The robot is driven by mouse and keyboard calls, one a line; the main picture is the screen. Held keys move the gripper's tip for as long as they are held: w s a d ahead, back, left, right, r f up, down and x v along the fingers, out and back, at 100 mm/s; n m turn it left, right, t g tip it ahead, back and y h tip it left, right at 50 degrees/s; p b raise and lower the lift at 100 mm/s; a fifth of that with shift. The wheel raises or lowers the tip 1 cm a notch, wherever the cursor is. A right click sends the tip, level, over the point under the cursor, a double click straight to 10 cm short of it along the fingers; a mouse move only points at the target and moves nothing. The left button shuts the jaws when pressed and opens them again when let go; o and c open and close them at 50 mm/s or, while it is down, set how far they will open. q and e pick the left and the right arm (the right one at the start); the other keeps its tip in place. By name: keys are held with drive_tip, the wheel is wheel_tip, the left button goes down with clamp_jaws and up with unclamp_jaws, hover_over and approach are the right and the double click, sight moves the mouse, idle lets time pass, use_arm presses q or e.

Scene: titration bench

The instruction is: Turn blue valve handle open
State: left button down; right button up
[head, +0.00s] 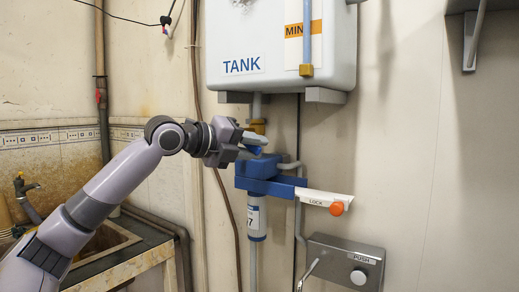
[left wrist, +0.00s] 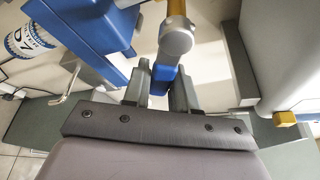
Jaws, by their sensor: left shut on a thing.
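The blue valve handle (head: 254,152) is mostly hidden behind my gripper in the head view, under the white tank. In the left wrist view the blue handle (left wrist: 164,77) lies between my two fingers, below a round grey valve end (left wrist: 176,38). A brass-yellow valve body (head: 258,126) sits on the pipe just above the handle in the head view. My left gripper (head: 252,141) is shut on the blue handle. The handle's exact angle is hard to tell. My right gripper is in neither view.
A blue filter housing (head: 270,186) with a white cartridge (head: 256,218) is close below the gripper. A white LOCK lever with an orange knob (head: 337,208) sticks out right. The tank (head: 238,40) hangs above. A steel PUSH box (head: 345,262) and sink (head: 100,243) are lower.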

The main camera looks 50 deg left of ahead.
use_arm(q)
drive_tip(key=shift+a+f+m+g+y, duration=0.25)
drive_tip(key=shift+f+m+g+y, duration=0.1)
drive_tip(key=shift+m, duration=0.35)
drive_tip(key=shift+s+a+f+m, duration=0.15)
drive_tip(key=shift+f+m, duration=0.1)
drive_tip(key=shift+m, duration=0.35)
drive_tip(key=a+m+y, duration=0.1)
drive_tip(key=f+m+g+y+p, duration=0.1)
drive_tip(key=shift+s+a+m, duration=0.15)
drive_tip(key=shift+a+m, duration=0.15)
drive_tip(key=shift+a, duration=0.05)
drive_tip(key=shift+s+a+f+m+g+y+p, duration=0.2)
drive_tip(key=shift+a+m+g+y, duration=0.1)
drive_tip(key=shift+a+m+y, duration=0.45)
drive_tip(key=shift+s+a+f+m+g+y+p, duration=0.15)
drive_tip(key=shift+a+m+g+y, duration=0.25)
drive_tip(key=shift+m, duration=0.55)
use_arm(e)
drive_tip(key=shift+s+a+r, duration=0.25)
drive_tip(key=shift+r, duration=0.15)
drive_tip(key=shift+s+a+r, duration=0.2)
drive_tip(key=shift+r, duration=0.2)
use_arm(q)
drive_tip(key=shift+a, duration=0.1)
drive_tip(key=c, duration=1)
unclamp_jaws()
drive_tip(key=shift+t, duration=0.25)
